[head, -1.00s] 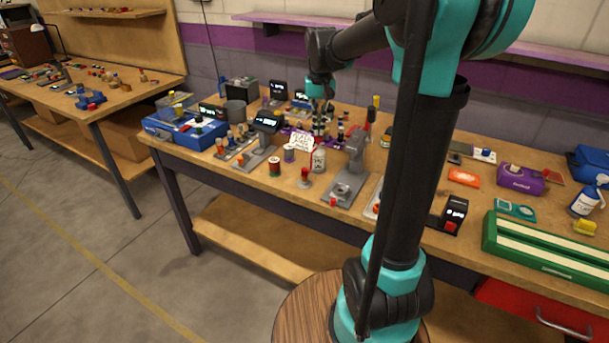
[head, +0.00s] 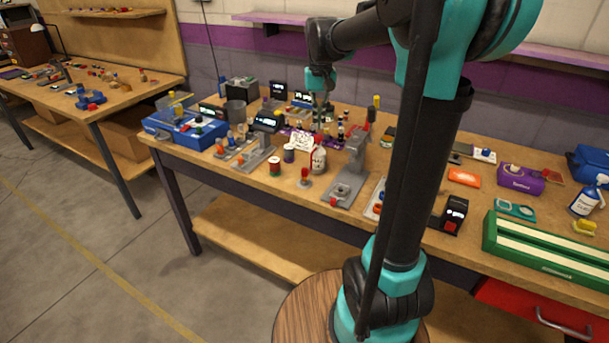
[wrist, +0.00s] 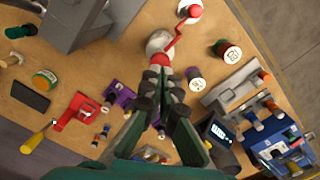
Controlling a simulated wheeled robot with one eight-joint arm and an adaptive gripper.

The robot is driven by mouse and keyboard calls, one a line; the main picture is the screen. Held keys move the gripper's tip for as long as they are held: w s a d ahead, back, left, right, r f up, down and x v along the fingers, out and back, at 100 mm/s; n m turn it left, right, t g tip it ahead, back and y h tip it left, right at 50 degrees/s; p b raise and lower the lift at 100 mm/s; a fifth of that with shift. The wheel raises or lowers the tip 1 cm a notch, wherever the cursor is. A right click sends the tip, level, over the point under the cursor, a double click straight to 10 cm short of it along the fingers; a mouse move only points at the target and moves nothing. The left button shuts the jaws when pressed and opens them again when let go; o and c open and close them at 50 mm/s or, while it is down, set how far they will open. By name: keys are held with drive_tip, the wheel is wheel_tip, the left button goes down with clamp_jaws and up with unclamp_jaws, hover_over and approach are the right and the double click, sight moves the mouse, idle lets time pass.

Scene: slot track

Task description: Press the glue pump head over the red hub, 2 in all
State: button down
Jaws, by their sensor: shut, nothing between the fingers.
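The glue pump is a pale bottle (head: 318,161) near the front of the bench, with a red pump head (head: 318,141). In the wrist view the bottle (wrist: 158,43) is partly covered by its red head (wrist: 161,60), whose spout reaches up and right toward the red hub (wrist: 195,11). In the head view the red hub (head: 304,173) stands on a pale round base left of and nearer than the bottle. My gripper (head: 319,127) is shut and empty, pointing down above the pump head. In the wrist view its fingertips (wrist: 159,78) lie beside the head; contact cannot be told.
A red and green can (head: 274,167) and a purple-and-white can (head: 289,153) stand left of the bottle. A grey press (head: 349,177) stands close on its right. Several small parts crowd the bench behind. A blue toolbox (head: 184,133) is at the left.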

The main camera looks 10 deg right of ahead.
wheel_tip(320, 180, up, 5)
drive_tip(key=shift+f, duration=0.1)
idle(0.4)
